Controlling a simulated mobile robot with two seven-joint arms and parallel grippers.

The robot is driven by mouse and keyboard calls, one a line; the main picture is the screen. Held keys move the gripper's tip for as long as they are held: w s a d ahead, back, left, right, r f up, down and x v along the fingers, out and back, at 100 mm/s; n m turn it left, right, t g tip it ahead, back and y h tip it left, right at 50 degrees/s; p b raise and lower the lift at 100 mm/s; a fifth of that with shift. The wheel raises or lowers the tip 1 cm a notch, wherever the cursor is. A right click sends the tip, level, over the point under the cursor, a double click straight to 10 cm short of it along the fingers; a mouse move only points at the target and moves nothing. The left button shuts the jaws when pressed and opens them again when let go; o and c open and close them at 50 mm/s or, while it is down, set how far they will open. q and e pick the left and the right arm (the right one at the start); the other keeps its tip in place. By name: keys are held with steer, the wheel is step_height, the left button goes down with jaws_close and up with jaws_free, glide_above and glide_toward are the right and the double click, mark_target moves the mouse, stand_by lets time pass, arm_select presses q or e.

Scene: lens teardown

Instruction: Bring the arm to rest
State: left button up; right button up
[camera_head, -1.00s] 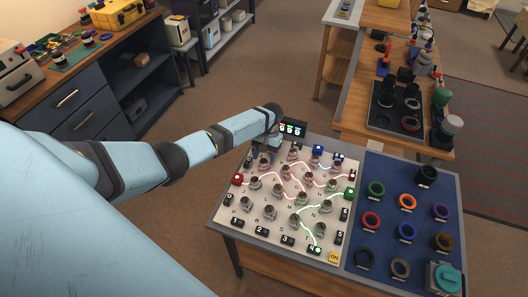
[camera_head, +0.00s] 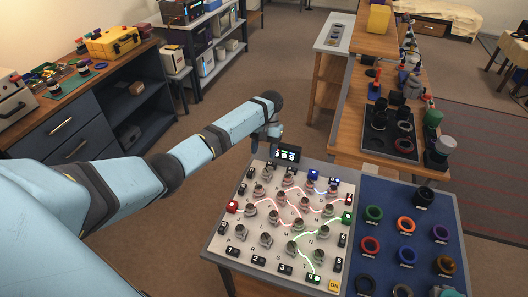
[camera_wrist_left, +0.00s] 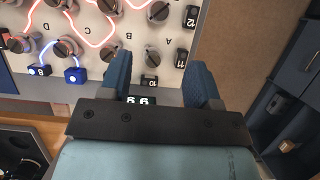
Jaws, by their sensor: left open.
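My left arm (camera_head: 185,160) reaches in from the left in the head view. Its gripper (camera_head: 266,146) points down near the far left corner of the white panel and looks empty. In the left wrist view the two blue fingers of the gripper (camera_wrist_left: 160,78) stand apart with nothing between them. The small black display (camera_wrist_left: 141,100) shows behind and between the fingers, near the panel edge. My right gripper is not in view.
The white panel (camera_head: 238,243) carries several knobs with red, blue and green lit lines. A blue mat (camera_head: 388,218) with coloured rings lies to its right. A wooden bench (camera_head: 352,130) with a black tray stands behind. Open floor (camera_head: 215,120) lies left of the bench.

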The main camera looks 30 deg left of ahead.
arm_select(q)
steer(key=s+d+f+m+t, duration=0.2)
steer(key=s+d+f, duration=0.3)
steer(key=s, duration=0.4)
steer(key=s+d+f+m+t, duration=0.1)
steer(key=s+d+f+m, duration=0.15)
steer(key=s+d, duration=0.55)
steer(key=s+r+t, duration=0.2)
steer(key=s+r, duration=0.2)
steer(key=s, duration=0.3)
steer(key=s+a+r+t, duration=0.1)
steer(key=s+r, duration=0.3)
steer(key=s, duration=0.3)
steer(key=s+r+t, duration=0.2)
steer(key=s+r, duration=0.2)
steer(key=s, duration=0.4)
steer(key=w+d+f+t+h, duration=0.1)
steer(key=w+d+f+t, duration=0.2)
steer(key=f, duration=0.3)
steer(key=w+d+f+m+t+h, duration=0.1)
steer(key=w+d+f+t, duration=0.2)
steer(key=f, duration=0.4)
steer(key=shift+w+f+t, duration=0.2)
steer(key=shift+t, duration=0.4)
